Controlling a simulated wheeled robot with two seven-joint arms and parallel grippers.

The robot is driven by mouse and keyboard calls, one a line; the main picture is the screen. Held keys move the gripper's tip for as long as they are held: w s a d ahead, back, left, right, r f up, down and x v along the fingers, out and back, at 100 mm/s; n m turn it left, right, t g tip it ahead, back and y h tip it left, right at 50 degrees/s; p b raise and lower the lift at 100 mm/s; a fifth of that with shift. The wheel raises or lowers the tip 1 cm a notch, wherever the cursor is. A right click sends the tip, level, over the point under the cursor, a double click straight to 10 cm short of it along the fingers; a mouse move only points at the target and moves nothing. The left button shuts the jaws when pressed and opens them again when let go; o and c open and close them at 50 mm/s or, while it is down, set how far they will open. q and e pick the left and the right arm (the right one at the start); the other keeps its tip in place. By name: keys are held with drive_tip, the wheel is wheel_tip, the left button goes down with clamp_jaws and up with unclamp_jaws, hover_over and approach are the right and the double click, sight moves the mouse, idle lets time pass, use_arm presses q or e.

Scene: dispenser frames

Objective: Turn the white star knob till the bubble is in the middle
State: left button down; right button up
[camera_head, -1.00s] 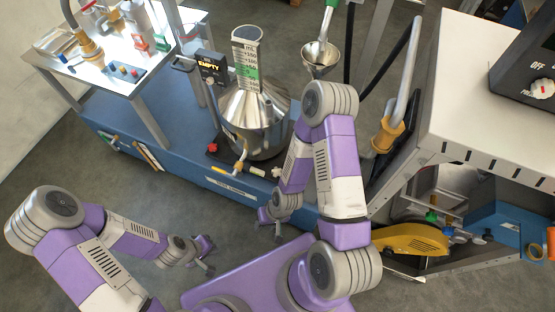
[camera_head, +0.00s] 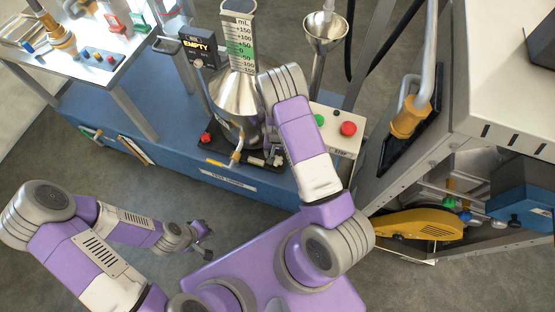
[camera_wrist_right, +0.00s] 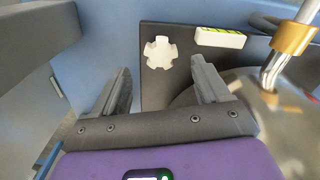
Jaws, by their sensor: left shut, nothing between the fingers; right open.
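In the right wrist view the white star knob (camera_wrist_right: 161,53) sits on a dark base plate (camera_wrist_right: 154,92). My right gripper (camera_wrist_right: 163,75) is open, its fingers left and right of the knob's line and apart from it. A white level with a yellow-green vial (camera_wrist_right: 222,38) lies right of the knob; its bubble is too small to place. My left gripper (camera_head: 206,246) is shut and empty, low over the floor.
A steel vessel (camera_head: 229,92) stands on the plate, with a brass-ended pipe (camera_head: 236,157) and a red knob (camera_head: 206,138) near it. A box with green and red buttons (camera_head: 333,128) is to the right. A blue bench (camera_head: 165,115) carries these.

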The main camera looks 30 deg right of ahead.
sight(277, 160)
wheel_tip(277, 160, down, 5)
drive_tip(key=shift+r+b, duration=0.1)
drive_tip(key=shift+b, duration=0.55)
drive_tip(key=c, duration=1)
drive_tip(key=shift+c, duration=0.2)
drive_tip(key=m, duration=0.3)
drive_tip(key=shift+m, duration=0.4)
drive_tip(key=m, duration=0.3)
drive_tip(key=shift+m+p, duration=0.3)
drive_tip(key=shift+p, duration=0.05)
drive_tip(key=m, duration=0.3)
drive_tip(key=shift+m, duration=0.3)
drive_tip(key=shift+w+m+p, duration=0.1)
drive_tip(key=shift+m+p, duration=0.45)
drive_tip(key=shift+m, duration=1.35)
